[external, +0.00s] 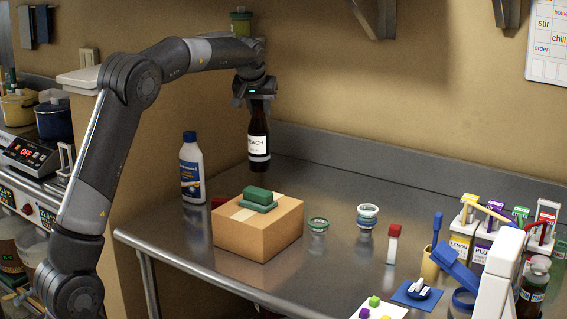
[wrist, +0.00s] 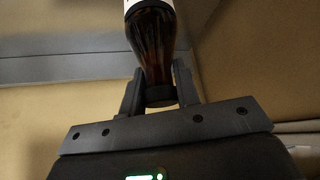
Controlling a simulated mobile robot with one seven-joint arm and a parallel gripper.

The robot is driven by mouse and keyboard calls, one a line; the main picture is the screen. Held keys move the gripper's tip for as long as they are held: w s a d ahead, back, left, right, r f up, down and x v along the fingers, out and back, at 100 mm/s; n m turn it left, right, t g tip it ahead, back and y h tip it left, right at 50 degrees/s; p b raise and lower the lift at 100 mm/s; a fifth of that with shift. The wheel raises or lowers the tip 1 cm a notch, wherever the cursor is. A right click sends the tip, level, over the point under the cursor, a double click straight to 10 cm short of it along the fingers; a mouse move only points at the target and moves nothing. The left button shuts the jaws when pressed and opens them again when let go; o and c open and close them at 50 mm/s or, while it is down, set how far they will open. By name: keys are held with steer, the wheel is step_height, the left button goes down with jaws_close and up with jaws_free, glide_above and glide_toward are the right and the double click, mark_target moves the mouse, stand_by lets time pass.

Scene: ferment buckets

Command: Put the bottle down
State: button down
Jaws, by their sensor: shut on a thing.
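A dark brown bottle (external: 258,137) with a white label ending in "EACH" hangs upright below my gripper (external: 257,98). My gripper is shut on the bottle's neck. The bottle's base appears to be above the steel table (external: 340,190), near the back wall. In the wrist view the neck of the bottle (wrist: 152,50) sits between the two fingers of my gripper (wrist: 158,88). The part of the neck inside the jaws is hidden in the external view.
A white bottle with a blue cap (external: 191,170) stands to the left. A cardboard box (external: 258,232) with green items on top is in front. Small jars (external: 367,217) and a red-capped vial (external: 393,245) stand to the right.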

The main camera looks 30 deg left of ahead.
steer(key=shift+r, duration=2.25)
steer(key=shift+s+d, duration=0.15)
steer(key=shift+d, duration=0.85)
steer(key=s+d+m+h, duration=0.1)
steer(key=s+d+m, duration=0.1)
steer(key=s+d, duration=0.85)
steer(key=s+d+m+h, duration=0.15)
steer(key=s+d, duration=0.45)
steer(key=d, duration=1)
steer(key=s+d+m+h, duration=0.1)
steer(key=s+d+m, duration=0.2)
steer(key=s+d, duration=0.8)
steer(key=w+a+f, duration=0.4)
steer(key=w+f, duration=0.8)
steer(key=f, duration=0.4)
steer(key=shift+w+a, duration=0.2)
steer(key=shift+f+n, duration=0.1)
steer(key=shift+n, duration=0.15)
